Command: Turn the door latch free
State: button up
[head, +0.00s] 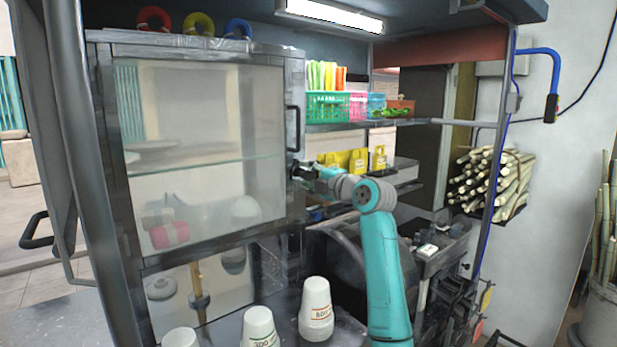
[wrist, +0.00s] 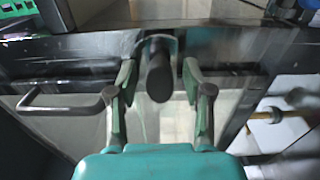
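The cabinet door (head: 205,150) is a closed glass panel in a dark metal frame. Its latch shows in the wrist view as a dark rounded knob (wrist: 159,80) on the frame. My gripper (wrist: 159,70) is open, with one finger on each side of the latch. Gaps show between the latch and both fingers, so no grip shows. In the head view my gripper (head: 303,172) is at the door's right edge, below the black door handle (head: 292,128), and it hides most of the latch. The handle also shows in the wrist view (wrist: 60,105), left of my gripper.
White cup stacks (head: 316,308) stand on the counter below. Coloured rings (head: 198,24) lie on top of the cabinet. Sugarcane (head: 492,183) is stacked at the right.

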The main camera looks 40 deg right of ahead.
grip_shut()
jog(key=shift+m, duration=0.3)
jog(key=m, duration=1.3)
jog(key=shift+f, duration=0.1)
jog(key=shift+m, duration=2.1)
